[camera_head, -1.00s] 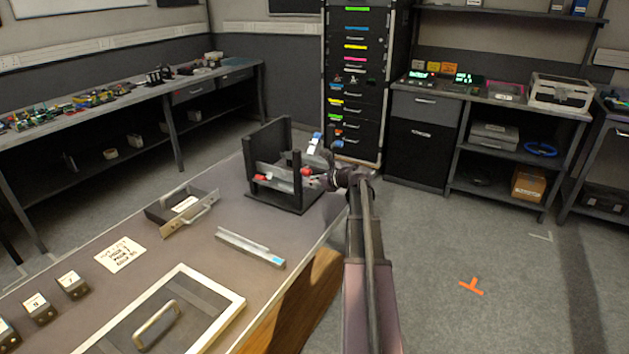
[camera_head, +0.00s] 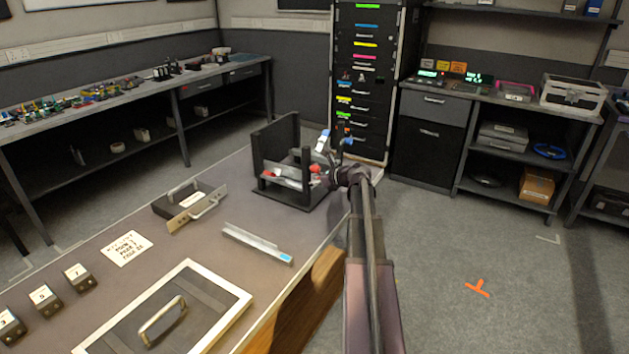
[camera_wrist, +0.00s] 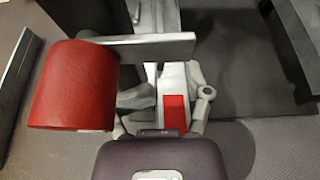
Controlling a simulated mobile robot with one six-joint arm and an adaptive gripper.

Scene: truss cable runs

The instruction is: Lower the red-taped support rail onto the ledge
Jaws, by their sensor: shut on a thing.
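The support rail (camera_head: 290,179) is a light metal bar with red tape, in the black stand on the bench in the head view. In the wrist view its red-taped part (camera_wrist: 175,114) lies between my fingers. My gripper (camera_head: 318,174) is at the stand's right side; in the wrist view my gripper (camera_wrist: 168,99) is shut on the rail. The black stand (camera_head: 274,150) has a tall left panel and a narrower right upright. The ledge cannot be made out clearly, nor whether the rail touches it. A large red cylinder (camera_wrist: 75,86) stands left of my fingers in the wrist view.
A blue-ended rail (camera_head: 257,244) lies on the bench in front of the stand. A handled drawer-like part (camera_head: 195,207), a paper card (camera_head: 127,248) and a framed panel (camera_head: 225,310) lie nearby. A drawer rack (camera_head: 362,90) stands behind.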

